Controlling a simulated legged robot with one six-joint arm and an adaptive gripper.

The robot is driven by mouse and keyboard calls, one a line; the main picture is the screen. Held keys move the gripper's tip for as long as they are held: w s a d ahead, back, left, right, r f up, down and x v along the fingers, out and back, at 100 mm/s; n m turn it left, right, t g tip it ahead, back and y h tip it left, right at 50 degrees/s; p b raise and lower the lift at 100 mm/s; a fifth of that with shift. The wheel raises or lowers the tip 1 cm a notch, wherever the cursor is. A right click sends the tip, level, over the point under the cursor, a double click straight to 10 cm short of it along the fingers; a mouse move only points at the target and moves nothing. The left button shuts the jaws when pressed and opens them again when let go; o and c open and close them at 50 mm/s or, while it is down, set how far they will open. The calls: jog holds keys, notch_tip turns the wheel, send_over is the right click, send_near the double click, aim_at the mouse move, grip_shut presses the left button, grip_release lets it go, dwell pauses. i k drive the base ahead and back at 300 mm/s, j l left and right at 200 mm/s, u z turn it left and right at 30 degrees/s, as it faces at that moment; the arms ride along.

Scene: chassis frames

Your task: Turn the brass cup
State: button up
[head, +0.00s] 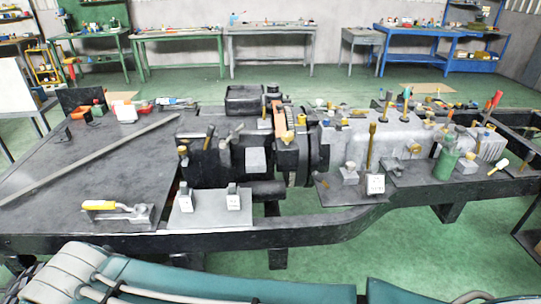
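I cannot single out the brass cup with certainty. Several small brass-coloured parts sit on the dark chassis frame (290,233). One is a round brass piece (415,148) on the front face of the grey engine block (390,140). A tall brass rod (371,148) stands upright in front of that block. A small brass cap (183,150) sits at the left end of the dark gearbox (208,165). My gripper is not in view, so I cannot see it near any of these.
A yellow-handled tool (112,208) lies on the left deck plate (85,165), with a long bar (90,160) behind. A green bottle (446,160) stands at the right. Workbenches (270,40) line the back wall. Green floor is open between the chassis and benches.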

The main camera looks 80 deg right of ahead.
aim_at(181, 150)
jog(key=z, duration=2.25)
